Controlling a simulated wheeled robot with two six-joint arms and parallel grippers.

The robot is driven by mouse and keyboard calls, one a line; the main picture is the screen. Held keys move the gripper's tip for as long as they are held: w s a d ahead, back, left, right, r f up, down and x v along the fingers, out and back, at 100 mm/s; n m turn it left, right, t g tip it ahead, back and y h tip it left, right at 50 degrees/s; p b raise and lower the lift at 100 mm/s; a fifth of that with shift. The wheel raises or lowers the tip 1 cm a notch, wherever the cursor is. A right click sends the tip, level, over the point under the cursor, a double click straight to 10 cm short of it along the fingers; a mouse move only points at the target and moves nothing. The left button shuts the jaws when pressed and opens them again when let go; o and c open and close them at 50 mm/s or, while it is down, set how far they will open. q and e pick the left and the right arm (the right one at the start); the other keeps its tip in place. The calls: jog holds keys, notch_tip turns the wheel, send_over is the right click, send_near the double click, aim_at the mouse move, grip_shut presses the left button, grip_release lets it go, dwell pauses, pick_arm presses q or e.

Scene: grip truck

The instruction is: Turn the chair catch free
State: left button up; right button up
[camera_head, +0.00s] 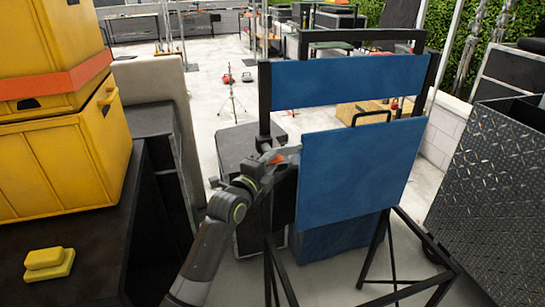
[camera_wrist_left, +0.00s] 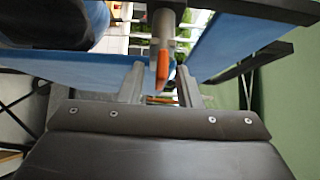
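The folding chair has a blue back panel (camera_head: 345,80) and a blue seat panel (camera_head: 360,170) standing folded up in a black frame. An orange catch (camera_head: 272,157) shows at the left side of the frame. In the left wrist view the orange catch (camera_wrist_left: 162,70) hangs below a grey cylinder, between the fingertips. My left gripper (camera_head: 285,155) is at the chair's left side, by the catch. In the wrist view its two fingers (camera_wrist_left: 160,88) stand apart, with gaps beside the catch; contact cannot be told. My right gripper is not in view.
Yellow crates (camera_head: 65,165) with an orange strap stand at the left on a black surface, with a small yellow block (camera_head: 48,264) in front. A diamond-plate metal case (camera_head: 495,200) stands at the right. A tripod stand (camera_head: 231,95) is on the open floor behind.

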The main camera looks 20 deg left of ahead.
pick_arm(q)
jog(key=shift+w+d, duration=0.15)
jog(key=shift+w, duration=0.65)
grip_shut()
